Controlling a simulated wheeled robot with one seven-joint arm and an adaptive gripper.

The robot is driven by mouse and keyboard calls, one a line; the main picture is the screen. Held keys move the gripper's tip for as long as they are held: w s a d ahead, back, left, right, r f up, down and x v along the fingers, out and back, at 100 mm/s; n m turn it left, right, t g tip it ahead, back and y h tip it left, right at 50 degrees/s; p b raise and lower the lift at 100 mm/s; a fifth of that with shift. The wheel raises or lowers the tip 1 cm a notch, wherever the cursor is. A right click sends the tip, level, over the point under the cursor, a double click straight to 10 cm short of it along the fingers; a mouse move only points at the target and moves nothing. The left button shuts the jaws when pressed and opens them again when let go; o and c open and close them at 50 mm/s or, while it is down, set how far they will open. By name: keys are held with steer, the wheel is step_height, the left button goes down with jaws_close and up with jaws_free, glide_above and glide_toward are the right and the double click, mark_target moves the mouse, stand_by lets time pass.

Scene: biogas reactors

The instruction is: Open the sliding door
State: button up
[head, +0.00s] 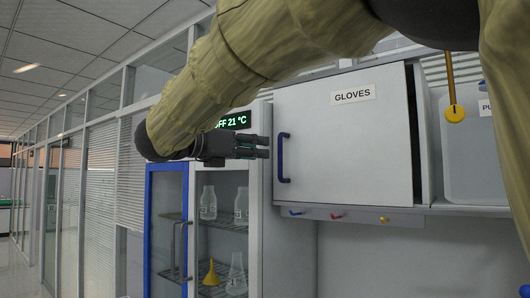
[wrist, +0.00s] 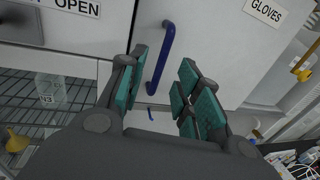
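The white door panel (head: 345,145) labelled GLOVES is on a wall cabinet, with a blue vertical bar handle (head: 283,158) near its left edge. A narrow dark gap shows along its right edge. My gripper (head: 267,147) is just left of the handle in the head view, fingers pointing right. In the wrist view, my gripper (wrist: 165,88) has its fingers apart, with the blue handle (wrist: 161,52) seen between and beyond them. Nothing is in its grip, and I cannot tell whether a finger touches the handle. The door (wrist: 205,40) also fills much of the wrist view.
A blue-framed glass cabinet (head: 150,225) with flasks and a yellow funnel (head: 211,273) stands at left, below a temperature display (head: 233,121). Small coloured hooks (head: 338,215) line the wall cabinet's underside. A clear container (head: 470,150) stands at right.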

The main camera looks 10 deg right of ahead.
mark_target(280, 149)
steer(key=p+x, duration=0.1)
steer(key=x, duration=0.2)
steer(key=p+x, duration=0.2)
steer(key=x, duration=0.1)
steer(key=shift+w+d, duration=0.25)
steer(key=shift+w, duration=0.25)
steer(key=shift+s+d+r+p, duration=0.35)
steer(key=shift+s+d+p, duration=0.3)
steer(key=shift+d, duration=0.25)
steer(key=shift+w+d, duration=0.1)
steer(key=shift+d, duration=0.05)
steer(key=shift+w+f, duration=0.35)
steer(key=shift+w, duration=0.35)
steer(key=shift+s+r, duration=0.2)
steer(key=shift+s, duration=0.3)
jaws_close()
steer(key=shift+w, duration=0.15)
